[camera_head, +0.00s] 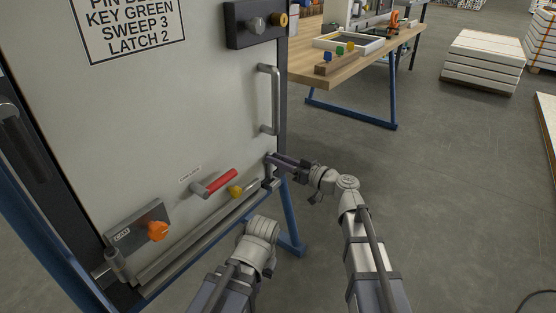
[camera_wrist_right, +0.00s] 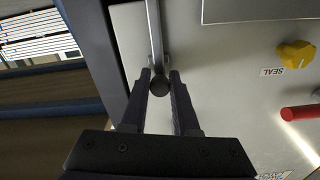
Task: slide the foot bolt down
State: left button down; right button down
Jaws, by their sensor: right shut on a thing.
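The foot bolt shows in the right wrist view as a thin metal rod with a dark round knob (camera_wrist_right: 159,87) at its end. My right gripper (camera_wrist_right: 160,77) has one finger on each side of this knob and is shut on it. In the head view my right gripper (camera_head: 272,161) reaches the lower right edge of the pale door panel (camera_head: 170,110) from the right. It hides most of the bolt there. My left arm shows at the bottom middle, but its gripper cannot be seen.
A red lever (camera_head: 220,182), a yellow knob (camera_head: 236,191) and an orange knob (camera_head: 157,231) stick out of the lower panel. A long grab handle (camera_head: 275,100) stands above my right gripper. Blue frame legs (camera_head: 291,215) stand below. The floor to the right is open.

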aim_at(272, 165)
notch_tip(272, 165, down, 3)
jog(key=b, duration=0.3)
jog(key=shift+f, duration=0.1)
jog(key=shift+s, duration=0.1)
jog(key=c, duration=0.7)
grip_release()
jog(key=shift+o, duration=0.2)
jog(key=v, duration=0.7)
jog(key=shift+s+d, duration=0.2)
jog(key=shift+d, duration=0.1)
